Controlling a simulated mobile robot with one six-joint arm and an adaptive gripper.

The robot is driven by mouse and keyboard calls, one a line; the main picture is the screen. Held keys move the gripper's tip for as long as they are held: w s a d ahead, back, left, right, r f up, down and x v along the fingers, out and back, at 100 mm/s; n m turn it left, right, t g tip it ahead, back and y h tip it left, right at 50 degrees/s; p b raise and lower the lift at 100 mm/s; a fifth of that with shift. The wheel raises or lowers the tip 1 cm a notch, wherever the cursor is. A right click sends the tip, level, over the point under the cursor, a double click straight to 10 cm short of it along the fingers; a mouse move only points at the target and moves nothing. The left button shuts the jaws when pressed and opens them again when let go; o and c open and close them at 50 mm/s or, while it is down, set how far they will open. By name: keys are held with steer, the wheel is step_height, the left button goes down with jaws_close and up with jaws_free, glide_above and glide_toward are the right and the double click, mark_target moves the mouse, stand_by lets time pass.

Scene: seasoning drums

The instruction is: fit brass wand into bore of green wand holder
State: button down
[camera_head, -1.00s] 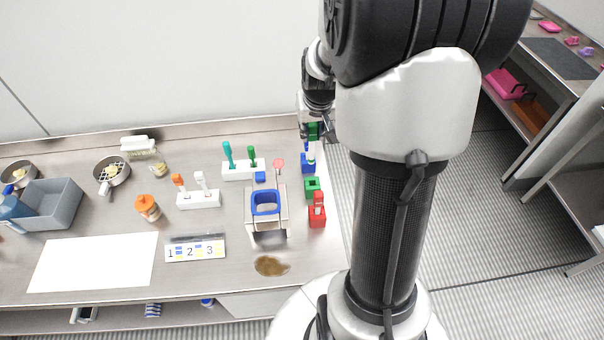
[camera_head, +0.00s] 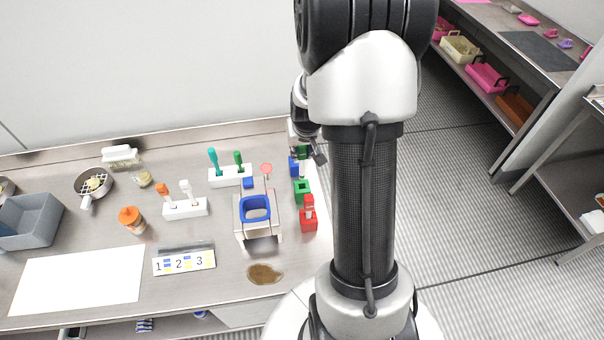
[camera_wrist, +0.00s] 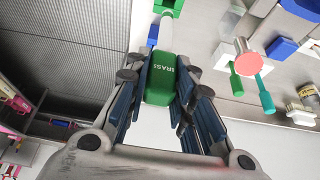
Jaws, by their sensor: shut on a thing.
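My gripper (camera_wrist: 160,82) is shut on the green handle of the brass wand (camera_wrist: 160,85), which reads "BRASS" in the wrist view. Its pale shaft (camera_wrist: 153,33) sticks out beyond the fingers toward the green wand holder (camera_wrist: 167,5) at the top edge. In the head view the green wand holder (camera_head: 302,190) stands near the table's right edge, between a blue and a red holder. My gripper (camera_head: 303,150) is behind it there, partly hidden by my arm. The shaft tip looks apart from the holder in the wrist view, but its height above the bore is unclear.
A blue holder (camera_head: 294,166) and a red holder with a red wand (camera_head: 308,218) flank the green one. A stand with a blue ring (camera_head: 256,208) and a white rack with green-handled tools (camera_head: 231,177) are to the left. A brown spill (camera_head: 264,274) lies in front.

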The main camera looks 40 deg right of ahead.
mark_target(302, 168)
step_height(302, 168, down, 6)
steer(key=shift+r+b, duration=0.25)
steer(key=shift+b, duration=0.65)
steer(key=shift+f+b, duration=1.3)
steer(key=shift+f, duration=0.55)
steer(key=shift+f, duration=0.2)
steer(key=c, duration=1.4)
jaws_free()
steer(key=shift+o, duration=0.2)
